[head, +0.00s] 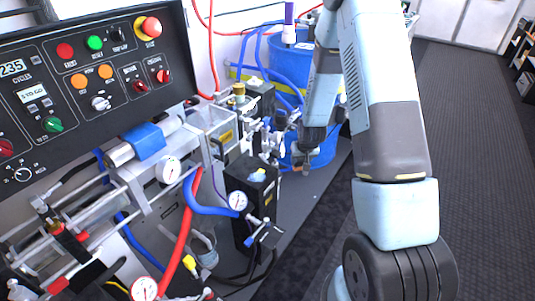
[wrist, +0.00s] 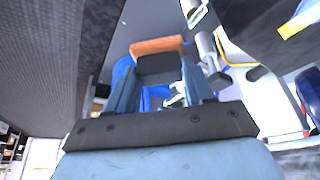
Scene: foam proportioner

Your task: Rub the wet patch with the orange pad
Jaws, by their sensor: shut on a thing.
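The orange pad (wrist: 158,45) is a flat orange-brown bar in the wrist view. It lies across the tips of my gripper (wrist: 158,62), which is shut on it. In the head view my gripper (head: 301,160) points down in front of the blue drum, to the right of the black pump block. Only a small bit of the pad shows there, at the fingertips. I cannot make out the wet patch in either view. I cannot tell whether the pad touches any surface.
A control panel (head: 75,85) with buttons stands at the left. Gauges, clear cylinders and red hose (head: 183,235) crowd below it. A black block (head: 250,195) with fittings stands left of my gripper. A blue drum (head: 325,148) is behind it. Dark floor (head: 470,150) is open at right.

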